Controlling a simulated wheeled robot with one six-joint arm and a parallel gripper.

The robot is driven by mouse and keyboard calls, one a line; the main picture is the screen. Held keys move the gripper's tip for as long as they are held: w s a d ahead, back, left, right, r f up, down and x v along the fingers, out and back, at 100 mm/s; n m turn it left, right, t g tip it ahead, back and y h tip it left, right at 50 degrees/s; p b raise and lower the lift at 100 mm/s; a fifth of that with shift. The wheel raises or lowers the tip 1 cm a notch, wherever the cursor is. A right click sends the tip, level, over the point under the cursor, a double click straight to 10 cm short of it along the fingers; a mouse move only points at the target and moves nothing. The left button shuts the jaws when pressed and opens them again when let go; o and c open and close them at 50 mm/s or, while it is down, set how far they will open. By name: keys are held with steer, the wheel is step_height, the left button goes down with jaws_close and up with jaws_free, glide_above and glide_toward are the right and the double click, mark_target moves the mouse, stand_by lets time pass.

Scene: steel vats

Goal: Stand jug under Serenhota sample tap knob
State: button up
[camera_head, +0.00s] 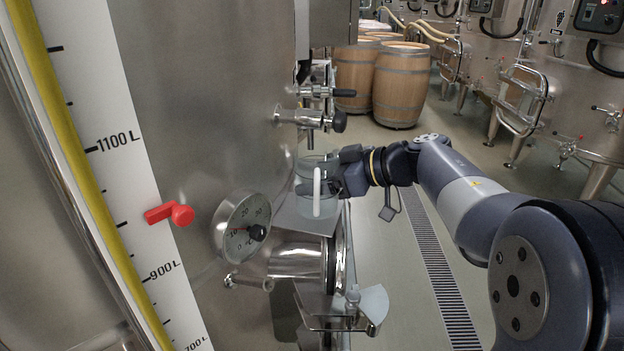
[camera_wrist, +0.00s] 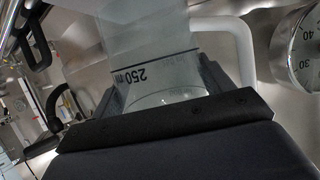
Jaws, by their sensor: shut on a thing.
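The clear jug (camera_head: 306,184), with a white handle (camera_head: 317,192), is upright beside the steel vat. My gripper (camera_head: 330,176) is shut on it from the right. In the wrist view the jug (camera_wrist: 150,58) fills the space between my fingers (camera_wrist: 162,85), with an inverted 250 mark and its white handle at the right. Directly above the jug is a sample tap (camera_head: 303,118) with a black knob (camera_head: 340,121) and a downward spout. I cannot tell whether the jug touches the surface below it. No readable name shows on the tap.
A second black-handled valve (camera_head: 318,92) sits just above the tap. Barrels (camera_head: 400,85) stand behind. The floor with a drain grate (camera_head: 440,270) is clear.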

steer(key=shift+w+a, duration=0.3)
steer(key=shift+a, duration=0.6)
steer(key=shift+f, duration=0.65)
steer(key=shift+d+f, duration=0.1)
steer(key=o, duration=1)
steer(key=shift+f, duration=0.2)
steer(key=shift+r, duration=0.2)
steer(key=v, duration=1.2)
